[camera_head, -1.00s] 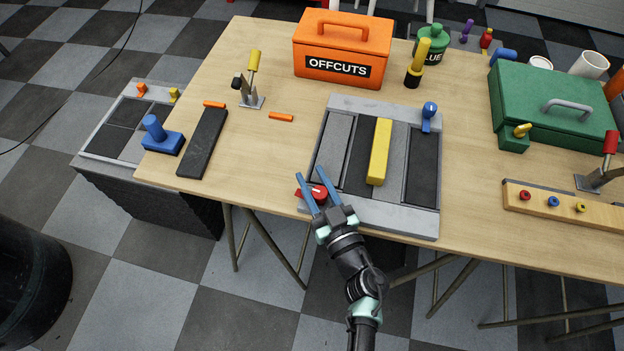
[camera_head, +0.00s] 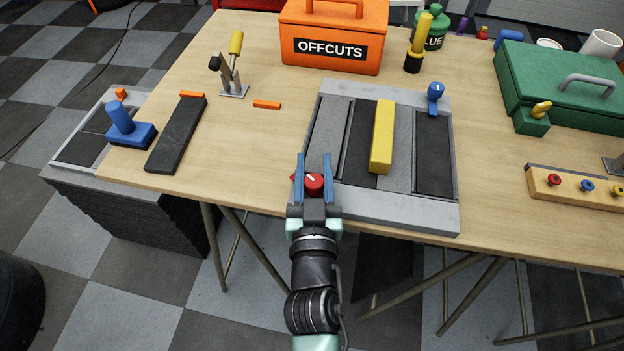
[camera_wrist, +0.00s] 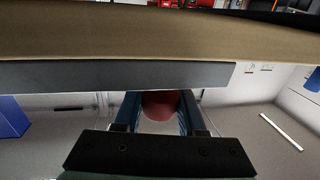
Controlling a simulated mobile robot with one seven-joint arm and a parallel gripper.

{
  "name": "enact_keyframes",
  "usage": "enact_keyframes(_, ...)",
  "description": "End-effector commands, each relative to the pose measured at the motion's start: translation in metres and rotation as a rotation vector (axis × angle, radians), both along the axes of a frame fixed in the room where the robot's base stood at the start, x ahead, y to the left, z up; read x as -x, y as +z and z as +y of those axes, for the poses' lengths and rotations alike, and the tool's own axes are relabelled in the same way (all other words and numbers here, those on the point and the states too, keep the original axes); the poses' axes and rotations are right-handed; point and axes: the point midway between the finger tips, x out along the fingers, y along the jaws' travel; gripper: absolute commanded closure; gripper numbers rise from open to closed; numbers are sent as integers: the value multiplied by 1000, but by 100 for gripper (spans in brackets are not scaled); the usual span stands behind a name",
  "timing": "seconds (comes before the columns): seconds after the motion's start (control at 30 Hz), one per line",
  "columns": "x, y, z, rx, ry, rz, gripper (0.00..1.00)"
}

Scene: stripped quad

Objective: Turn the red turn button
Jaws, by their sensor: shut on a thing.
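The red turn button (camera_head: 314,184) is a round red knob with a white mark at the near left corner of the grey tray (camera_head: 400,219). My gripper (camera_head: 313,170) has its two blue fingers on either side of the knob and is shut on it. In the wrist view the red knob (camera_wrist: 160,105) shows between the blue fingers, below the grey tray edge (camera_wrist: 110,76). Part of the knob's base is hidden by the fingers.
A yellow bar (camera_head: 382,137) lies across the tray, and a blue turn button (camera_head: 434,97) sits at its far right corner. A black bar (camera_head: 176,135), a toggle clamp (camera_head: 232,70) and an orange offcuts box (camera_head: 333,40) stand on the wooden table (camera_head: 262,150).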

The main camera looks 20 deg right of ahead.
Motion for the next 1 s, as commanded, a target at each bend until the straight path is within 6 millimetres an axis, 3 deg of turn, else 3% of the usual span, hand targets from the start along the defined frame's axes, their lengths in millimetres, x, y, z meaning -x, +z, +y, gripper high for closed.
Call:
enact_keyframes(0.07,1,-9,-2,2,-35,-5,100)
enact_keyframes(0.67,4,-4,-7,5,-308,-7,100)
enact_keyframes(1.0,8,0,-11,5,-553,-8,100)
